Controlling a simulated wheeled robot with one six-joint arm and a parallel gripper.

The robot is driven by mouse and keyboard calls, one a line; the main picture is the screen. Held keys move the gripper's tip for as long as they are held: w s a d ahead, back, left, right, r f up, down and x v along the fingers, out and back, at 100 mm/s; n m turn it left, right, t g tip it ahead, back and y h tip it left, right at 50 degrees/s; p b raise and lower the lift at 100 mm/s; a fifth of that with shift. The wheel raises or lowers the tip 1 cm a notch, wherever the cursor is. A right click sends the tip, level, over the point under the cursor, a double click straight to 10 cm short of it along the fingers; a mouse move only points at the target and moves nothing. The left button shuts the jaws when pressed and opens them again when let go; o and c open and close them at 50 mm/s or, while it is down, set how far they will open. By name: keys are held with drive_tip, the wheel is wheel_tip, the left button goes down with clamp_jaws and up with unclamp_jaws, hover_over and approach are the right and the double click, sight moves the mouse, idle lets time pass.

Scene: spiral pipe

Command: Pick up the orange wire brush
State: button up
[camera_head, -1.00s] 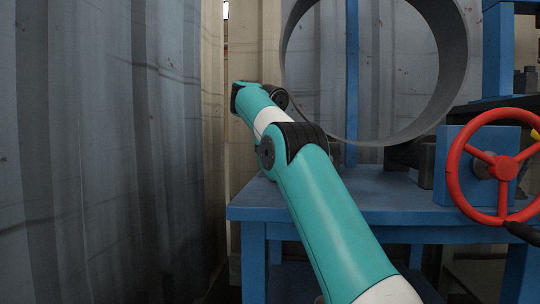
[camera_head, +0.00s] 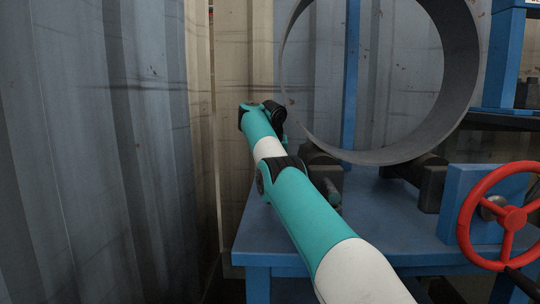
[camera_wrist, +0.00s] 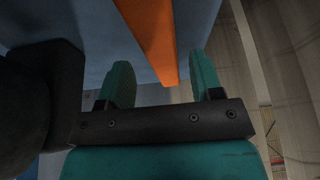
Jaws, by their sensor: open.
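The orange wire brush shows in the wrist view as a long orange strip (camera_wrist: 151,28). It runs from the top edge down to an end between my fingers, over a blue surface. Its bristles are not in view. My gripper (camera_wrist: 160,65) is open, with one teal finger on each side of the orange end. I cannot tell whether either finger touches it or how high the gripper is above the table. In the head view, my arm hides the brush and most of the gripper.
The blue table (camera_head: 385,215) carries a large grey pipe ring (camera_head: 462,75) on dark supports (camera_head: 431,183). A red handwheel (camera_head: 511,218) is at the right. A corrugated metal wall (camera_head: 110,150) stands close on the left.

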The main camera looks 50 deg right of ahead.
drive_tip(key=shift+d+f, duration=0.15)
drive_tip(key=shift+f, duration=0.25)
drive_tip(key=shift+w+f, duration=0.2)
drive_tip(key=shift+a, duration=0.2)
